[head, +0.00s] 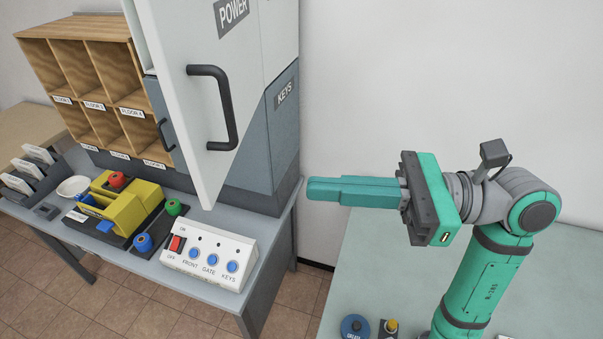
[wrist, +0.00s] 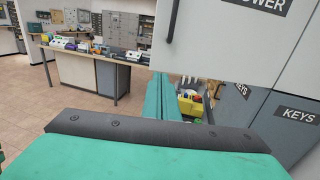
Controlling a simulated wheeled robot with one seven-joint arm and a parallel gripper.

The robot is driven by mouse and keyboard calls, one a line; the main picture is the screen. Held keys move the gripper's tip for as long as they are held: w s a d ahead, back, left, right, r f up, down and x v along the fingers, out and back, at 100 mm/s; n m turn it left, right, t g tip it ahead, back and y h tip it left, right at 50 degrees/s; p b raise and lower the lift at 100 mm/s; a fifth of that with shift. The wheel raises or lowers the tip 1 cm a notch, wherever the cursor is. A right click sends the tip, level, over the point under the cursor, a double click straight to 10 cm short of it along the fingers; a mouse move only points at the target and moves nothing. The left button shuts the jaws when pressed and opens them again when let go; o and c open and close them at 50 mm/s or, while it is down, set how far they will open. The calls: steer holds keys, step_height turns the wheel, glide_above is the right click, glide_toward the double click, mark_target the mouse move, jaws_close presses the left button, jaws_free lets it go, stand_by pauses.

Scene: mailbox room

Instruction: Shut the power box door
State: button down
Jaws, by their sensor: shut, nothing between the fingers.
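The power box door (head: 185,75) is a white panel with a POWER label and a black bar handle (head: 228,110). It stands ajar, its thick free edge swung out from the grey cabinet toward the viewer. In the wrist view, the door (wrist: 215,45) fills the upper right, with part of its handle (wrist: 172,18) at its left. My gripper (head: 310,188) is shut and empty, level, and pointing left in the head view, to the right of the door and apart from the handle. Its teal fingers (wrist: 162,98) also show in the wrist view, below the door.
A grey KEYS door (head: 283,95) sits beside the power box. Below, a bench holds a white switch panel (head: 208,257), a yellow device (head: 125,207) and a bowl. Wooden pigeonholes (head: 98,85) stand left. A pale table (head: 375,270) lies under my arm.

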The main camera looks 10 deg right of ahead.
mark_target(214, 181)
steer(key=x, duration=1.2)
steer(key=shift+w+a, duration=0.1)
steer(key=shift+a, duration=0.15)
steer(key=shift+w, duration=0.1)
